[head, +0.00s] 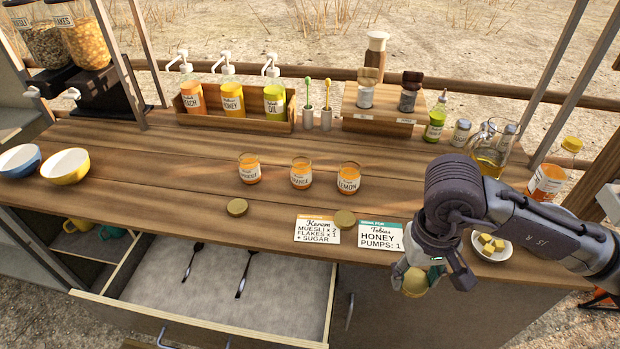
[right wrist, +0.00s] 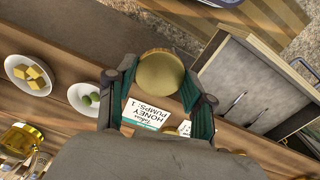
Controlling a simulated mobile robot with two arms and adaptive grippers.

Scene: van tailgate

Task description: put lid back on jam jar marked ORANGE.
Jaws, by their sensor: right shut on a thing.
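The jam jar marked ORANGE (head: 301,174) stands upright in the middle of a row of three open jars on the wooden counter. Its label is partly legible. My right gripper (head: 422,275) is shut on a round gold lid (head: 414,284), in front of the counter's front edge and well to the right of the jar. In the right wrist view the lid (right wrist: 161,73) sits between the fingertips. Two similar lids lie on the counter, one at the left (head: 237,207) and one by the cards (head: 345,219). My left gripper is not in view.
Another jar (head: 249,169) stands left and the LEMON jar (head: 349,178) right of the middle one. Order cards (head: 318,231) lie near the front edge. A white dish of yellow cubes (head: 510,252) is by my right arm. An open drawer (head: 215,290) juts out below.

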